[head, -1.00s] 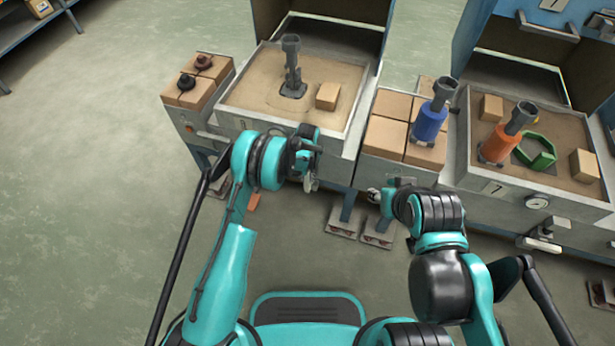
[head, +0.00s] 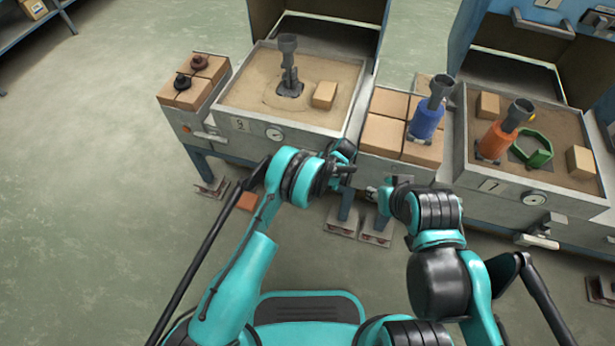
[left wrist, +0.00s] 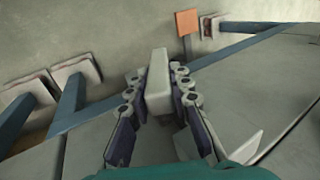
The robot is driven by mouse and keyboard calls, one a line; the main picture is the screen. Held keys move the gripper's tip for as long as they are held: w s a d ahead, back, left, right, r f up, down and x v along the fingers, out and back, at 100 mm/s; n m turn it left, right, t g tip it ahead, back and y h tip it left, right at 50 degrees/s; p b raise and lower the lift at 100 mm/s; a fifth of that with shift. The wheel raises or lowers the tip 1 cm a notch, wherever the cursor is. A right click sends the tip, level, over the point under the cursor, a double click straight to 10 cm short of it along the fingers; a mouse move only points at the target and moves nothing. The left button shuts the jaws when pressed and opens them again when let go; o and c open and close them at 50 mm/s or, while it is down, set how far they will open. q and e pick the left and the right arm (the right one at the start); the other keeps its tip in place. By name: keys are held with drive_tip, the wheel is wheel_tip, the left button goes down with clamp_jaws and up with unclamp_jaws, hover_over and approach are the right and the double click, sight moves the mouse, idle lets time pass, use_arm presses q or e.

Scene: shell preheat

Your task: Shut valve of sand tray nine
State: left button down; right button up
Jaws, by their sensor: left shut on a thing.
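Sand tray nine (head: 228,126) stands left of centre in the head view, with a 9 label and a round gauge on its front. My left gripper (head: 343,168) is at the right part of its front, low beside the tray. In the left wrist view the fingers (left wrist: 158,95) are shut on a pale grey bar, the valve handle (left wrist: 158,75). The arm and gripper hide the valve in the head view. My right gripper (head: 380,190) hangs in front of the brick shelf; its fingers are too small to read.
Tray seven (head: 515,200) stands at the right, with its own gauge and a pale valve handle (head: 540,242) below. A shelf of tan blocks with a blue burner (head: 428,122) sits between the trays. An orange plate (head: 247,201) is low at the left. The left floor is clear.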

use_arm(q)
drive_tip(key=shift+d+f+t+y, duration=0.1)
drive_tip(key=shift+d+t+y, duration=0.2)
drive_tip(key=shift+y, duration=0.4)
drive_tip(key=c, duration=1.4)
unclamp_jaws()
drive_tip(key=shift+o, duration=0.2)
drive_tip(key=v, duration=1.2)
drive_tip(key=shift+f, duration=0.1)
